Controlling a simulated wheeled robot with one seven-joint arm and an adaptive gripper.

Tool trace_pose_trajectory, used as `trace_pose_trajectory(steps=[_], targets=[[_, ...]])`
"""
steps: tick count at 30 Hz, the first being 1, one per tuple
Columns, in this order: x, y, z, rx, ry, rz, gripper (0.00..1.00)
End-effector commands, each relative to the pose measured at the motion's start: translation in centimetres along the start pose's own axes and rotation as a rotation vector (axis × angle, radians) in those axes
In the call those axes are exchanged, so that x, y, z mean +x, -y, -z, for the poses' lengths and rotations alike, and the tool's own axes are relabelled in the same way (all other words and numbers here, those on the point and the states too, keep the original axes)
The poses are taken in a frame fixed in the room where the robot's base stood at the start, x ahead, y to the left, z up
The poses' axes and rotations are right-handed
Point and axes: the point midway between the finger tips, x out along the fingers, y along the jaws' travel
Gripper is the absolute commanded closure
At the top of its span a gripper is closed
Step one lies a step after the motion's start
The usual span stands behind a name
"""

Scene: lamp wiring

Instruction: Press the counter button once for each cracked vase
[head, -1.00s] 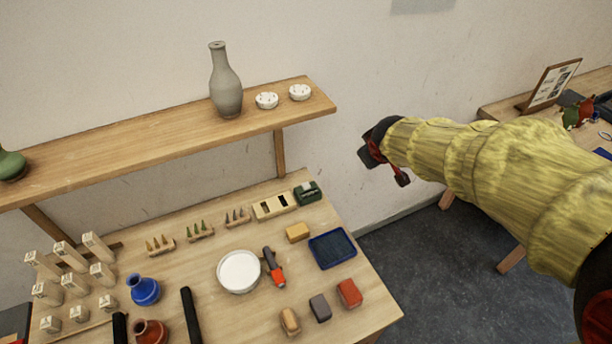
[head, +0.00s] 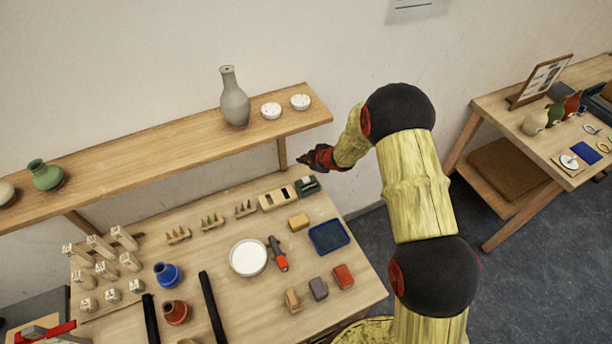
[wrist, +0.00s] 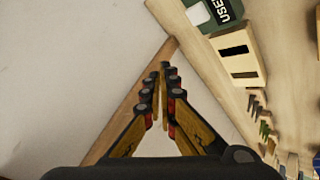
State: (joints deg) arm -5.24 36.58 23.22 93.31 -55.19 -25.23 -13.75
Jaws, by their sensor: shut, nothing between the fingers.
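A tall grey vase (head: 235,100) stands on the wall shelf, with a green vase (head: 46,175) and a cream vase (head: 6,193) at its left. A blue vase (head: 167,274) and a red-brown vase (head: 176,312) are on the bench. Cream (head: 535,123), green (head: 555,114) and red (head: 572,103) vases stand on the right-hand table. Cracks are too small to tell. I cannot pick out a counter button for certain. My gripper (head: 302,159) is shut and empty, near the shelf's right support; its fingers also show in the wrist view (wrist: 165,68).
The shelf (head: 150,150) overhangs the bench's back. A slotted cream box (head: 278,198) and a dark green labelled box (head: 307,186) sit below my gripper; both show in the wrist view. A white dish (head: 248,257) and blue tray (head: 328,237) are on the bench. Floor separates the tables.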

Motion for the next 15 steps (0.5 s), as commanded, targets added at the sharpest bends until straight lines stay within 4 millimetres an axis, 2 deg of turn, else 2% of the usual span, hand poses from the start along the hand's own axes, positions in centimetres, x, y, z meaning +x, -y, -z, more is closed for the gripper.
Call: trace_pose_trajectory(steps=[15], targets=[[0.6,0.4,-0.45,0.001,0.001,-0.001,1.0]])
